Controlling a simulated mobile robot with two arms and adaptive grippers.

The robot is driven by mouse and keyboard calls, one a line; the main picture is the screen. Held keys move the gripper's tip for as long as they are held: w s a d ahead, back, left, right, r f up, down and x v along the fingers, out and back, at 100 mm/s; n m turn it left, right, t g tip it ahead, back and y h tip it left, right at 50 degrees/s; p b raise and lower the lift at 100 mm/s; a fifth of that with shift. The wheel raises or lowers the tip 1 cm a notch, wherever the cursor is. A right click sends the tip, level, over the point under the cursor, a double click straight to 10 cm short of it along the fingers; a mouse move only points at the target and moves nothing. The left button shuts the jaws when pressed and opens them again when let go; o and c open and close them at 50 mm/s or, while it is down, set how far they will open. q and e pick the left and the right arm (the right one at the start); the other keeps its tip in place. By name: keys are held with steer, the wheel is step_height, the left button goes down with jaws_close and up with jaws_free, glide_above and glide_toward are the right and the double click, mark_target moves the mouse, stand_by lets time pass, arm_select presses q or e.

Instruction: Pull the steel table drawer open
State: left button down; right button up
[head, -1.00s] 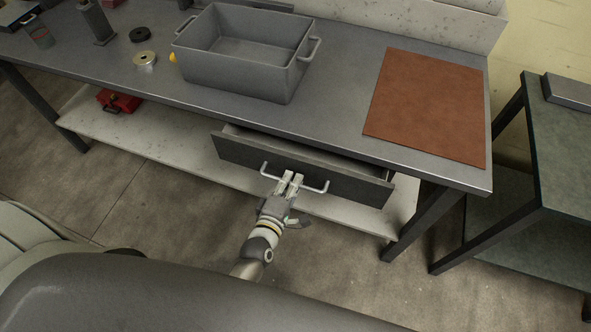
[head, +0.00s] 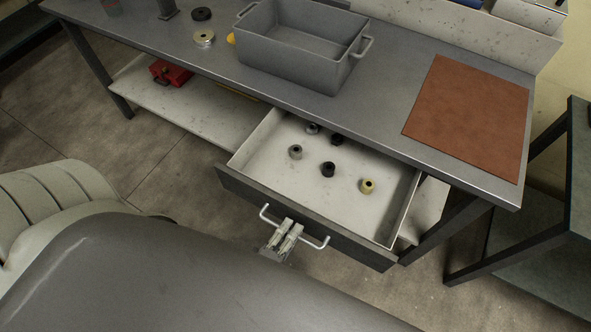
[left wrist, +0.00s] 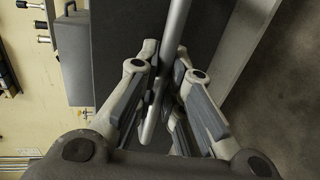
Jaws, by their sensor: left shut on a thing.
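The steel table (head: 325,100) has its drawer (head: 258,150) pulled well out, with the white inside showing. Several small round pieces lie in it, grey, black and one tan (head: 367,186). The dark drawer front carries a pale bar handle (head: 314,240). My left gripper (head: 286,229) is shut on the middle of this handle. In the left wrist view the handle bar (left wrist: 172,45) runs between the fingers of my left gripper (left wrist: 165,75). My right gripper is not in view.
A grey open bin (head: 300,60) and a brown mat (head: 470,115) are on the tabletop. A red box (head: 170,73) sits on the lower shelf. A darker bench (head: 545,235) stands at the right. Bare floor shows around the drawer.

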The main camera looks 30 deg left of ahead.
arm_select(q)
steer(key=shift+s, duration=0.25)
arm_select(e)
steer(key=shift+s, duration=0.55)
arm_select(q)
steer(key=c, duration=1.5)
jaws_free()
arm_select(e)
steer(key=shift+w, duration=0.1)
arm_select(q)
steer(key=v, duration=1.2)
steer(key=shift+f, duration=0.1)
